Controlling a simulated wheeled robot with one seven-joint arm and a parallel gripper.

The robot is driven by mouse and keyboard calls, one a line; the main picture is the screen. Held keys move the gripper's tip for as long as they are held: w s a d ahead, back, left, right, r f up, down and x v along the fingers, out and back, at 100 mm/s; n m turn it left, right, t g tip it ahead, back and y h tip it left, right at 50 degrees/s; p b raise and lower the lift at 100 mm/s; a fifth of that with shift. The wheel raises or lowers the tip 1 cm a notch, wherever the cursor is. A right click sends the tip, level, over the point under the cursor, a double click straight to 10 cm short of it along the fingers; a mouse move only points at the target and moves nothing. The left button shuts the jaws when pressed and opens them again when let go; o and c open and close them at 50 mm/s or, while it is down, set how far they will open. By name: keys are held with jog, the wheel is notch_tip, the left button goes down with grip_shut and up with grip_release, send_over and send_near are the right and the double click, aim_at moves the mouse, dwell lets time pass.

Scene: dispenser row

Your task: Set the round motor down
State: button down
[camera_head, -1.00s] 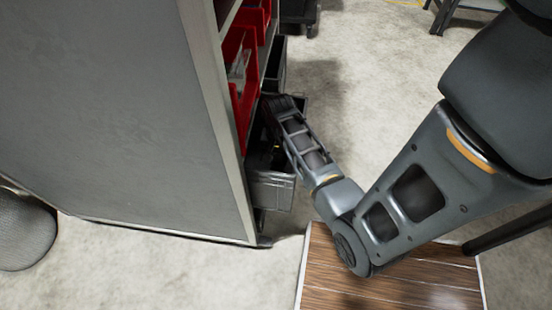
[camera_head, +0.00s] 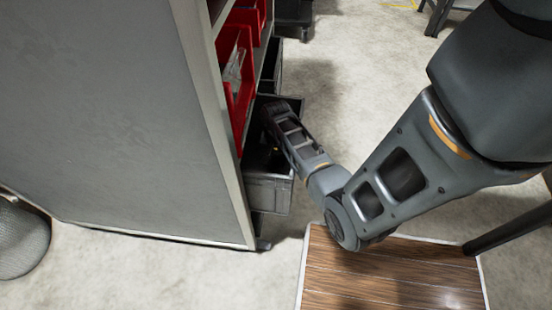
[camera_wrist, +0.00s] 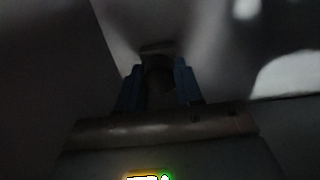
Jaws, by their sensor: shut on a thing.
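In the wrist view my gripper (camera_wrist: 158,72) has its two blue fingers closed around a dark, rounded thing, the round motor (camera_wrist: 160,79). The picture is very dark there, so the motor's outline is hard to make out. In the head view my wrist reaches down into a grey open bin (camera_head: 268,192) at the side of the shelf rack. The fingers and the motor are hidden there by my arm and the bin's walls. I cannot tell whether the motor touches the bin's floor.
The grey rack side panel (camera_head: 110,110) stands close on the left. Red bins (camera_head: 232,75) sit on the shelves above and behind the grey bin. A wood-topped surface (camera_head: 385,275) lies under my arm at the front. Open floor (camera_head: 350,60) is to the right.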

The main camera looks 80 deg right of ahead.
aim_at(276, 159)
jog(key=shift+f, duration=0.1)
jog(key=c, duration=0.7)
grip_release()
notch_tip(276, 159, up, 12)
jog(key=shift+r+p, duration=0.1)
jog(key=shift+p, duration=1.05)
